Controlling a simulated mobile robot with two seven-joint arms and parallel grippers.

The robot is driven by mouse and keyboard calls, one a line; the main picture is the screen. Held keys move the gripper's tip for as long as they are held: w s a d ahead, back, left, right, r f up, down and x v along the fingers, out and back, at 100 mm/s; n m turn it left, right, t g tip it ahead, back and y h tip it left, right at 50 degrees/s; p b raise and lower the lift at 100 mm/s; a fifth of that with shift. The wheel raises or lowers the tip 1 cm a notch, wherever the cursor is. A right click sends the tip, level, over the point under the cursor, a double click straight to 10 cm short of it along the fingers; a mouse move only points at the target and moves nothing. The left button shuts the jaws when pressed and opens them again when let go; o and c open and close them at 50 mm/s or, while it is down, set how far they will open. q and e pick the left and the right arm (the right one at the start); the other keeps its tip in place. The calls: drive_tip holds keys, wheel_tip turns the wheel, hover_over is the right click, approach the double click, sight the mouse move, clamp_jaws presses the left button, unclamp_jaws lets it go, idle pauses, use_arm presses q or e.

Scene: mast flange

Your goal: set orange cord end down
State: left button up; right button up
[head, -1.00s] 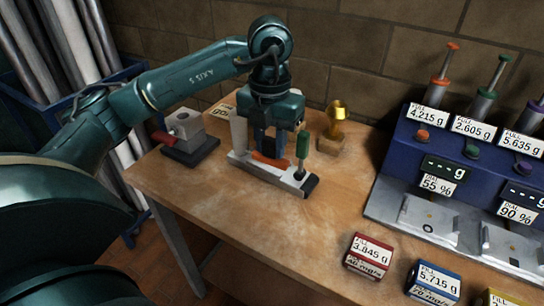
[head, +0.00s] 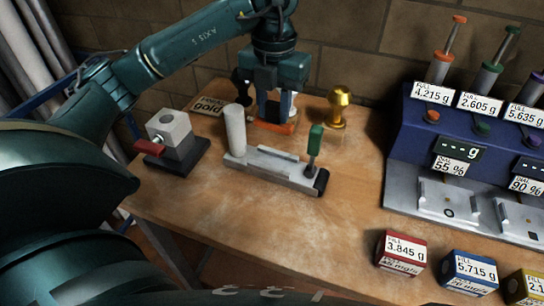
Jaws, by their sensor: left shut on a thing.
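My left gripper (head: 274,116) points down over the back of the wooden table. It is shut on the orange cord end (head: 284,128), a small orange piece between its fingertips. The orange piece is behind the grey fixture, low over the table; I cannot tell whether it touches the wood. Its back side is hidden by the fingers. No cord can be made out. My right gripper is not in view.
The grey fixture (head: 268,167) has a pale upright cylinder (head: 235,130) and a green-handled lever (head: 314,142). A gold stand (head: 339,106) is right of the gripper. A vise-like block (head: 171,137) is left. A blue dispenser (head: 430,140) stands right. The front-middle table is clear.

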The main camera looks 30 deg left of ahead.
use_arm(q)
drive_tip(key=shift+w, duration=0.1)
hover_over(273, 163)
wheel_tip(273, 163, down, 10)
drive_tip(key=shift+r, duration=0.15)
drive_tip(key=shift+f, duration=0.25)
drive_tip(key=o, duration=1)
drive_tip(key=shift+c, duration=0.2)
drive_tip(key=shift+r, duration=0.1)
drive_tip(key=shift+r, duration=0.25)
wheel_tip(273, 163, up, 11)
drive_tip(key=shift+r, duration=0.35)
